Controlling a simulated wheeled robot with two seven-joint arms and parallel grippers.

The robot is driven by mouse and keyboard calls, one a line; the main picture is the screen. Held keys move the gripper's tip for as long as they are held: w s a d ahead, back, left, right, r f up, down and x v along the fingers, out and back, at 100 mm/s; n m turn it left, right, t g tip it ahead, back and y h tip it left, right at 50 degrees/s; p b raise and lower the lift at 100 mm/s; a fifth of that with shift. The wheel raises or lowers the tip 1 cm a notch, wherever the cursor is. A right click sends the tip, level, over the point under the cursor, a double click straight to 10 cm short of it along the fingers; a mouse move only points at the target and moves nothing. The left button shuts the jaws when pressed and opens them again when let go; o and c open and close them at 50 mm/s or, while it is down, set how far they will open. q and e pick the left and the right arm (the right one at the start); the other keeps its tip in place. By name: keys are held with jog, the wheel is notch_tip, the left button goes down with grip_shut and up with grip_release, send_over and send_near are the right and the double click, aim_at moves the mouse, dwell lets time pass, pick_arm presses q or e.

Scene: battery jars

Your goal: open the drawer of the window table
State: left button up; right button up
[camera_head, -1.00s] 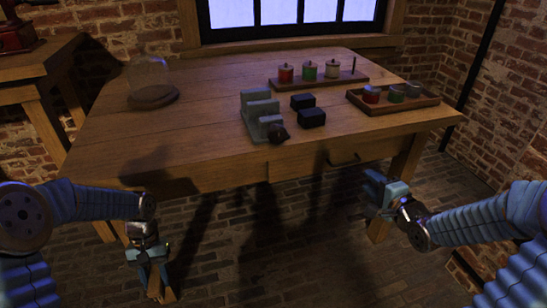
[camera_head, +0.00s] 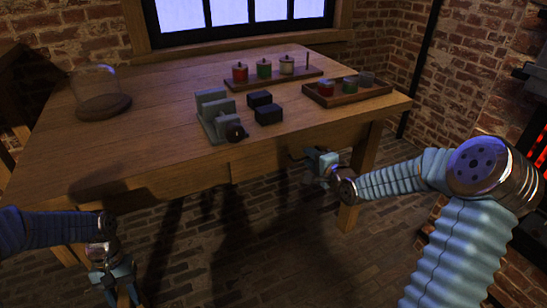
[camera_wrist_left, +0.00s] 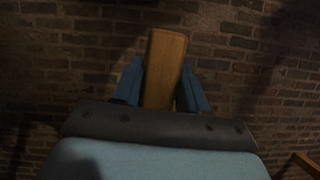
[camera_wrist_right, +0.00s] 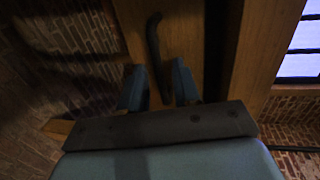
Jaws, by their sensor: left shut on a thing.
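The wooden window table (camera_head: 150,110) stands in front of me, its front apron facing me. The drawer's dark curved handle (camera_wrist_right: 154,48) shows in the right wrist view on a wooden front; in the head view my gripper is close to it. My right gripper (camera_head: 312,158) is open at the right part of the table front. In the right wrist view its fingers (camera_wrist_right: 158,82) are apart, with the handle's lower end between and just beyond the tips. I cannot tell if they touch it. My left gripper (camera_head: 122,284), low at the left, is shut on a wooden piece (camera_wrist_left: 165,68).
On the table are a glass dome (camera_head: 98,88), a grey stepped block (camera_head: 213,112), dark blocks (camera_head: 267,112), a rack of jars (camera_head: 275,79) and a tray of jars (camera_head: 348,98). A table leg (camera_head: 358,170) stands right of my right gripper. The brick floor in front is free.

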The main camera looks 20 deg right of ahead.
grip_shut()
dwell(1.2)
